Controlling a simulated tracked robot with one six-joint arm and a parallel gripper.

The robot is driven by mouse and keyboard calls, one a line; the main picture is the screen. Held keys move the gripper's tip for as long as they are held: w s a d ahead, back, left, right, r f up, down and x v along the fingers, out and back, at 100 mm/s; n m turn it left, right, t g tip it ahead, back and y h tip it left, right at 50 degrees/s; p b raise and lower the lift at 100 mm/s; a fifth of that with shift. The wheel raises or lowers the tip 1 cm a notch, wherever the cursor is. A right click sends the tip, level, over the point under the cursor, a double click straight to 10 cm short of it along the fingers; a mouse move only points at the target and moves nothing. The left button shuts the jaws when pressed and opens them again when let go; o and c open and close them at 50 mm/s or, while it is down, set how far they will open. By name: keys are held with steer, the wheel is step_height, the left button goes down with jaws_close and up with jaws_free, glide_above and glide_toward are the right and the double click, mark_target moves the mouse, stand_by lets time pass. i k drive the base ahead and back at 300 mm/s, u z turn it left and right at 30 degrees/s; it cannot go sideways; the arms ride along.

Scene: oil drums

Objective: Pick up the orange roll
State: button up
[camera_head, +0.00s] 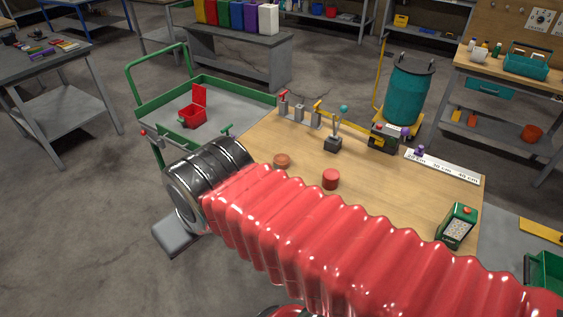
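A small round orange-brown roll (282,160) lies on the wooden tabletop (300,135), close to the left edge and just beyond my arm. It looks like the orange roll, but its details are too small to tell. A red cylinder (331,179) stands to its right and nearer me. My red ribbed arm crosses the front of the view from lower right to a dark joint at the left. My gripper's fingers do not show, so I cannot see what they hold. The arm hides the near part of the tabletop.
A green cart (237,101) stands left behind, a teal drum (407,95) beyond. Open floor lies left.

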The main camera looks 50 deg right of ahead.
mark_target(282, 161)
steer(key=i, duration=1)
